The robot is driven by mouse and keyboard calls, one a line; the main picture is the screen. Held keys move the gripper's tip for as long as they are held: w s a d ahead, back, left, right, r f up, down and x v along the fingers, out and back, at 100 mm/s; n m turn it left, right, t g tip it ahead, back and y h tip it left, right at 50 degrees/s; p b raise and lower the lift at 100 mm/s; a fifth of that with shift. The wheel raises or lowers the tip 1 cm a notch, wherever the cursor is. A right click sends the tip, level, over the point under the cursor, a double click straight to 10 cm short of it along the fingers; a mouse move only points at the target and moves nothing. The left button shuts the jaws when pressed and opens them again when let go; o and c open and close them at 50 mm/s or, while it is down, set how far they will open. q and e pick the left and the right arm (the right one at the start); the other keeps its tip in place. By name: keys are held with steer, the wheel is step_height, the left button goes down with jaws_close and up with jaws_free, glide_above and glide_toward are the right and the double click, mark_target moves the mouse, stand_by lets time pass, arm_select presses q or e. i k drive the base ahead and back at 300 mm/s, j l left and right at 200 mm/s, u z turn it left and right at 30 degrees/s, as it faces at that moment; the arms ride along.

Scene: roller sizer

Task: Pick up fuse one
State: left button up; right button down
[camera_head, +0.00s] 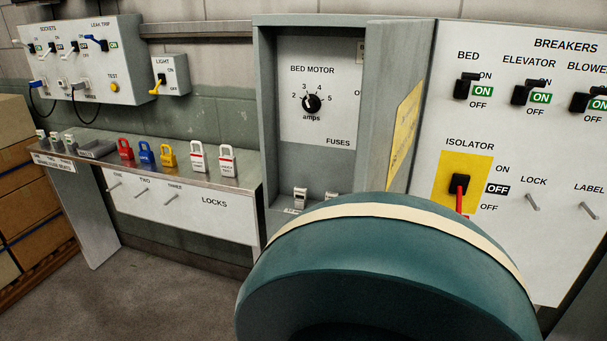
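Several small grey-and-white fuse-like pieces stand at the left end of the shelf, one of them a leftmost piece (42,137), above a label strip with small words. In the open grey cabinet under the word FUSES, a pale fuse-like piece (300,197) stands upright at the bottom left. Another (331,197) shows only its top beside it. I cannot tell from the markings which piece is fuse one. Neither gripper is in view. A large teal rounded form close to the camera hides the lower right of the cabinet.
A grey tray (97,149) and red, blue, yellow and white-red padlocks (198,158) line the shelf (240,165). The cabinet's open door (400,120) stands at its right. The breaker panel (515,165) is further right; stacked boxes (22,195) are at far left.

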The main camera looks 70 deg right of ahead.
mark_target(301, 193)
steer(key=j+z, duration=0.1)
steer(key=z, duration=0.4)
steer(key=i+j+z, duration=0.1)
steer(key=z, duration=0.35)
steer(key=j+z, duration=0.15)
steer(key=z, duration=1.45)
steer(key=j+z, duration=0.2)
steer(key=z, duration=0.25)
steer(key=j+z, duration=0.15)
steer(key=z, duration=0.25)
steer(key=j+z, duration=0.2)
steer(key=z, duration=0.25)
steer(key=k+j+z, duration=0.35)
steer(key=j, duration=0.15)
steer(key=k+j+z, duration=0.15)
steer(key=j+z, duration=0.15)
steer(key=j, duration=0.15)
